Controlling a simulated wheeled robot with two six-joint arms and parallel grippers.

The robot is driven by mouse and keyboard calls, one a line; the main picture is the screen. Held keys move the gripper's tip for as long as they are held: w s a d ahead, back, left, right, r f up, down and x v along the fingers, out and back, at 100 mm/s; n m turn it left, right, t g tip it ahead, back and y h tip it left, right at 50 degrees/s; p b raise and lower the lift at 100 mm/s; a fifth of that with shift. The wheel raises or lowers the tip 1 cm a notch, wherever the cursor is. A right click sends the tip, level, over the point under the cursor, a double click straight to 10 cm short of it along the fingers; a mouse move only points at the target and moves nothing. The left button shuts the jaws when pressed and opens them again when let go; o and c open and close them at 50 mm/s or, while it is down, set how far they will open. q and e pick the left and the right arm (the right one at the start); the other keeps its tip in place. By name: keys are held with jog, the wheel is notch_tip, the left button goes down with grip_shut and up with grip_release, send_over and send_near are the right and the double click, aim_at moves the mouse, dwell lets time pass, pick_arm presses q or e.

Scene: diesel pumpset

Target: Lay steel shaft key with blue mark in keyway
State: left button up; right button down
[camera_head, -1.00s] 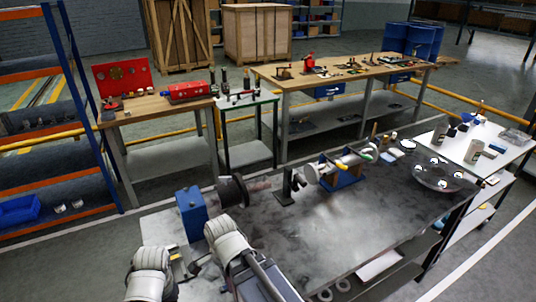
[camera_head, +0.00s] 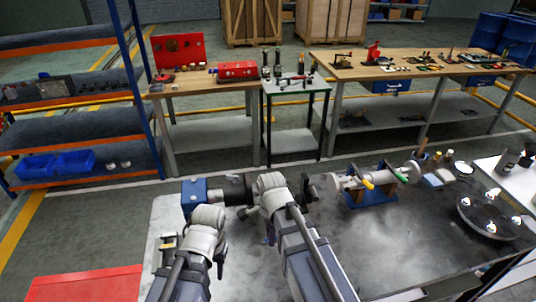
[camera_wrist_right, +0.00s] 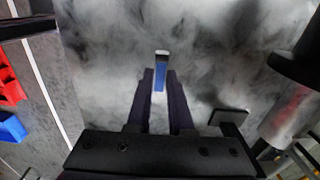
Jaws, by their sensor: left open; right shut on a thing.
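The steel shaft key with a blue mark (camera_wrist_right: 160,72) is between the fingertips of my right gripper (camera_wrist_right: 159,88) in the right wrist view. It points away from the gripper, above the grey metal table. In the head view my right gripper (camera_head: 269,236) is largely hidden by its own arm, and the key cannot be made out. A metal shaft (camera_wrist_right: 286,118) with a dark disc shows at the right of the wrist view, apart from the key. The keyway cannot be made out. My left gripper (camera_head: 220,257) is open above the left part of the table.
The blue block (camera_head: 195,190) and dark disc (camera_head: 235,188) stand at the table's back left. A shaft assembly on a blue stand (camera_head: 370,190) and a round flanged part (camera_head: 489,215) are to the right. Table space between is clear. A red surface (camera_head: 85,285) is at lower left.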

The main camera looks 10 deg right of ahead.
pick_arm(q)
notch_tip(320, 180, up, 12)
jog(key=p, duration=1)
pick_arm(e)
jog(key=w+d+r, duration=0.1)
jog(key=w+r, duration=0.5)
jog(key=w, duration=0.4)
jog(key=w+d+r, duration=0.1)
jog(key=w+r, duration=0.5)
jog(key=w, duration=0.5)
jog(key=shift+w+d, duration=0.15)
jog(key=shift+d, duration=0.05)
jog(key=shift+f, duration=0.1)
pick_arm(q)
notch_tip(320, 180, down, 6)
jog(key=b, duration=0.5)
jog(key=shift+r+b, duration=0.15)
jog(key=shift+b, duration=0.2)
pick_arm(e)
notch_tip(320, 180, down, 6)
jog(key=shift+r, duration=0.2)
pick_arm(q)
jog(key=shift+f+b, duration=0.8)
pick_arm(e)
jog(key=shift+f, duration=0.75)
jog(key=c, duration=0.7)
grip_release()
jog(key=shift+c, duration=0.2)
